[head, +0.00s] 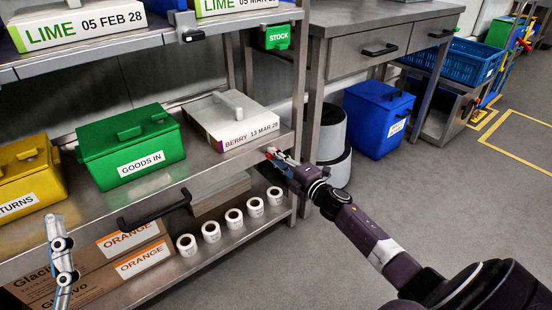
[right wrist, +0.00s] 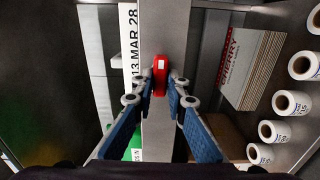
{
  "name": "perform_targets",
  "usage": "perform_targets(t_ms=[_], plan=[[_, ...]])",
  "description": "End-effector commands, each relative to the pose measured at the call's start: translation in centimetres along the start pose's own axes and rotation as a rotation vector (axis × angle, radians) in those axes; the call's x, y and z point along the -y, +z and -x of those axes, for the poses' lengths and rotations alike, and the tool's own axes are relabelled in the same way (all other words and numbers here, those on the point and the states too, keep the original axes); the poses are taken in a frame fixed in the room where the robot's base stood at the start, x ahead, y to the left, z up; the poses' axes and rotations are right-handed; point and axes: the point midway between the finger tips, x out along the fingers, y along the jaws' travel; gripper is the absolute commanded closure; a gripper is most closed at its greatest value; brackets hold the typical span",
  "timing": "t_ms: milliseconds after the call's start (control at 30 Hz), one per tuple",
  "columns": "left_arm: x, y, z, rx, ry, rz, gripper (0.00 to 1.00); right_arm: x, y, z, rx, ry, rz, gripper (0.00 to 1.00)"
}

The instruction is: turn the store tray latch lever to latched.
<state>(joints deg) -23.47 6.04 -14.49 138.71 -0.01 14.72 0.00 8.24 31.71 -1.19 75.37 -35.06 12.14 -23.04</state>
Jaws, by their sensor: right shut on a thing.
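The latch lever is a small red piece (right wrist: 160,77) on the grey front edge of the middle shelf tray (right wrist: 160,130). In the head view its red tip (head: 270,150) shows at the tray's right front corner. My right gripper (head: 279,158) reaches it from the lower right. In the right wrist view my right gripper's blue-padded fingers (right wrist: 162,92) close on both sides of the lever, and its far end sticks out beyond them. Part of my left gripper (head: 57,235) shows at the lower left, in front of the shelves; its finger opening is unclear.
The tray carries a BERRY box (head: 225,115), a green GOODS IN bin (head: 130,147) and a yellow bin (head: 30,173). A black handle (head: 155,212) juts out in front. Several label rolls (head: 233,217) stand below. A blue bin (head: 378,118) stands right; the floor in front is clear.

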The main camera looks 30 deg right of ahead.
Motion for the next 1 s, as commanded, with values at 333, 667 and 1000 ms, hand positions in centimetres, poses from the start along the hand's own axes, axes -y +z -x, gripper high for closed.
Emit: perform_targets(t_ms=[333,667,1000], plan=[[-0.04,-0.43,0.02,-0.02,0.001,0.001,0.36,0.17,-0.09,0.04,-0.001,-0.002,0.03,1.0],[-0.03,-0.42,0.01,-0.02,0.001,0.0,0.36,0.16,-0.09,0.03,-0.001,-0.002,0.029,0.75],[-0.09,-0.43,0.0,-0.02,0.001,0.003,0.36,0.08,-0.02,0.09,0.0,-0.001,0.028,0.7]])
